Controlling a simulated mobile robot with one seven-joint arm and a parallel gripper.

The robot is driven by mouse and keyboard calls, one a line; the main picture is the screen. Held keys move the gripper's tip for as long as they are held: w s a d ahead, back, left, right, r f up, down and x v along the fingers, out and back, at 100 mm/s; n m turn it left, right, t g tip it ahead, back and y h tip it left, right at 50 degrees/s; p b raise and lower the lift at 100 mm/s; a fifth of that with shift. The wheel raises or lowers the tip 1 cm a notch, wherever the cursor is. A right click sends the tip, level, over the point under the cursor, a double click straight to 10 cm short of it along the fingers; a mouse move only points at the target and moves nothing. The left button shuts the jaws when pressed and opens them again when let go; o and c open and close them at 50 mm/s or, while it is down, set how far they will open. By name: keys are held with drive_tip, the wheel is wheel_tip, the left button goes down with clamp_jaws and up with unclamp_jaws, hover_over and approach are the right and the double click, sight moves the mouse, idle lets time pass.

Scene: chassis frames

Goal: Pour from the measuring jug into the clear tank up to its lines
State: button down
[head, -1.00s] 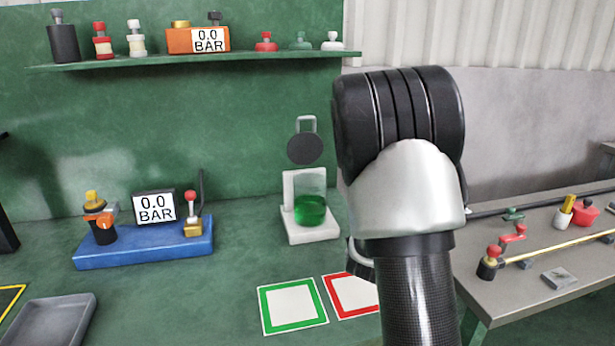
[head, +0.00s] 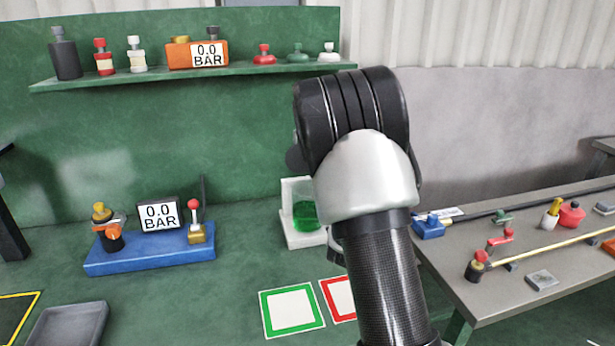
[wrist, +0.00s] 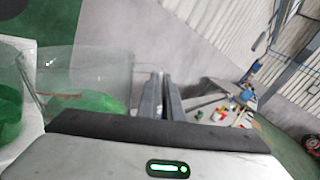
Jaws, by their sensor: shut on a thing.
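The clear tank (head: 305,213), holding green liquid, stands on a white stand on the green bench, partly hidden by my arm in the head view. In the wrist view, a clear vessel with green liquid, seemingly the tank (wrist: 10,95), is at the left edge. Beside it is the clear measuring jug (wrist: 95,70), with green liquid low in it. My gripper (wrist: 160,95) is shut at the jug's right side, seemingly on its handle, which I cannot make out. My arm hides the gripper and jug in the head view. I cannot tell the jug's tilt or see any stream.
A blue base (head: 150,252) with a gauge stands left on the bench. Green-framed (head: 292,310) and red-framed (head: 340,298) squares lie in front. A grey tray (head: 68,325) is front left. A shelf (head: 190,77) runs above. A side table (head: 520,270) with fittings is at right.

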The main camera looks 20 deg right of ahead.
drive_tip(key=w+a+r+n+p, duration=0.1)
drive_tip(key=r+p, duration=0.1)
drive_tip(key=p, duration=0.1)
drive_tip(key=w+a+r+n+p, duration=0.1)
drive_tip(key=r+n+p, duration=0.1)
drive_tip(key=w+a+r+n+p, duration=0.1)
drive_tip(key=r+n+p, duration=0.1)
drive_tip(key=p, duration=0.1)
drive_tip(key=shift+w+a+r+p, duration=0.2)
drive_tip(key=shift+a+r+p, duration=0.1)
drive_tip(key=shift+a+r, duration=0.1)
drive_tip(key=shift+w+a+r+n+p, duration=0.1)
drive_tip(key=shift+w+r+n+p, duration=0.1)
drive_tip(key=shift+n+p, duration=0.25)
drive_tip(key=shift+w+a+r+n+p, duration=0.15)
drive_tip(key=shift+a+r+n+p, duration=0.1)
drive_tip(key=shift+r+n+p, duration=0.4)
drive_tip(key=shift+w+a+r+p, duration=0.15)
drive_tip(key=shift+p, duration=0.35)
drive_tip(key=shift+w+a+r+n+p, duration=0.5)
drive_tip(key=shift+r+n+p, duration=0.2)
drive_tip(key=shift+n+p, duration=0.35)
idle(1.3)
